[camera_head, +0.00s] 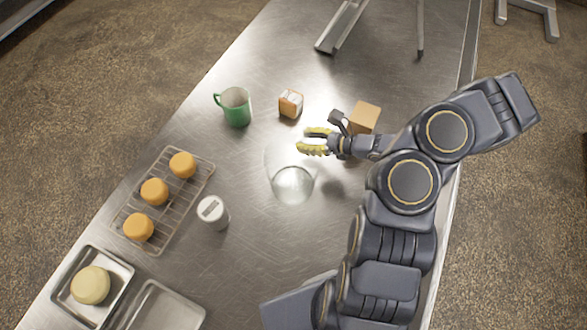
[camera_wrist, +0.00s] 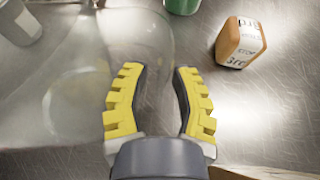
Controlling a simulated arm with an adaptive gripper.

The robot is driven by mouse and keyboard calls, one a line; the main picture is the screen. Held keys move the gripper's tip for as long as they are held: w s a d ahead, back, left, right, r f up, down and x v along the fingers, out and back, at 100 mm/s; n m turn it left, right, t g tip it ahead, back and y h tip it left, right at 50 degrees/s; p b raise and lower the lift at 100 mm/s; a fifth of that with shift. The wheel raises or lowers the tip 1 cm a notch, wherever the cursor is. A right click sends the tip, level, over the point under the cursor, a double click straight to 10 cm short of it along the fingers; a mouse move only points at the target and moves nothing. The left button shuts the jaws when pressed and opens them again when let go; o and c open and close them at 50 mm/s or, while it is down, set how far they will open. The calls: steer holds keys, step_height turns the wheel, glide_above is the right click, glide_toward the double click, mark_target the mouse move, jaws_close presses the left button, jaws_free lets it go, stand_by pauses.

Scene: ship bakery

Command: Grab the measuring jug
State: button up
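The measuring jug is a clear glass vessel (camera_head: 292,185) standing on the metal table in the middle of the head view. In the wrist view its faint see-through outline (camera_wrist: 75,95) fills the left and upper middle. My gripper (camera_head: 303,141) is at the jug's upper right side, near its rim. In the wrist view my gripper (camera_wrist: 157,80) is open, with its yellow padded fingers apart. The left finger overlaps the glass outline. I cannot tell whether either finger touches the glass, and a handle is not clear.
A small orange-and-white carton (camera_head: 290,104) and a green mug (camera_head: 236,106) stand beyond the jug. A brown box (camera_head: 364,117) is close behind my gripper. A white shaker (camera_head: 213,212), a rack (camera_head: 163,213) with orange buns and metal trays (camera_head: 166,306) lie left.

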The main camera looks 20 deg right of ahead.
steer(key=shift+a+f, duration=0.1)
jaws_close()
stand_by(0.5)
